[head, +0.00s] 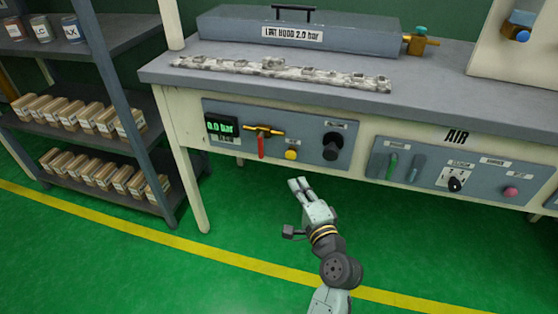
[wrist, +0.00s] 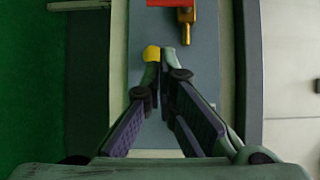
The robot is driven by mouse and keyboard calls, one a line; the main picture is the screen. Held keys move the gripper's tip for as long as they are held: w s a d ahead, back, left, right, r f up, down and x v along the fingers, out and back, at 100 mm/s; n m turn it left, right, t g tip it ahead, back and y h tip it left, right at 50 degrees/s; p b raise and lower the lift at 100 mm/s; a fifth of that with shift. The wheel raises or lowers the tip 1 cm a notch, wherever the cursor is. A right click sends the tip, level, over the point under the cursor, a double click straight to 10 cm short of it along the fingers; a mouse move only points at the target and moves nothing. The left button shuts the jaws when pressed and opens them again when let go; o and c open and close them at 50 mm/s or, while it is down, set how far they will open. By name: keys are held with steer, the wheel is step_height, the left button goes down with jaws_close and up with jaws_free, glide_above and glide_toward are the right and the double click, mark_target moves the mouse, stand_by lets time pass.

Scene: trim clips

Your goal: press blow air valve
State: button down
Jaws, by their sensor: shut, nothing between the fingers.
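A grey control panel (head: 226,114) under the bench front carries a brass valve (head: 264,131) with a red lever (head: 261,147) hanging down. A round yellow button (head: 291,154) sits right of it under a small label I cannot read. My gripper (head: 299,184) is shut and empty, its tips just below the yellow button in the head view. In the wrist view, the yellow button (wrist: 152,53) shows at the tip of the left finger of my gripper (wrist: 160,62); I cannot tell whether they touch. The red lever (wrist: 168,3) is cut off at the top edge.
A black knob (head: 332,146) and a display reading 0.0 bar (head: 221,126) are on the same panel. A second panel marked AIR (head: 420,171) is to the right. The bench top (head: 430,85) overhangs above. A shelf of boxes (head: 80,145) stands left. The green floor is clear.

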mark_target(260, 147)
steer(key=shift+w, duration=0.1)
steer(key=a+p+x, duration=0.2)
steer(key=p+x, duration=0.1)
steer(key=x, duration=0.9)
steer(key=shift+a+p, duration=0.3)
steer(key=shift+a, duration=0.2)
steer(key=shift+w+a+f+m+t+b, duration=0.15)
steer(key=shift+f+m+t+b, duration=0.15)
steer(key=shift+b, duration=0.35)
steer(key=shift+s+a+f+m+t+b, duration=0.15)
steer(key=shift+m+b, duration=0.25)
steer(key=shift+b, duration=0.25)
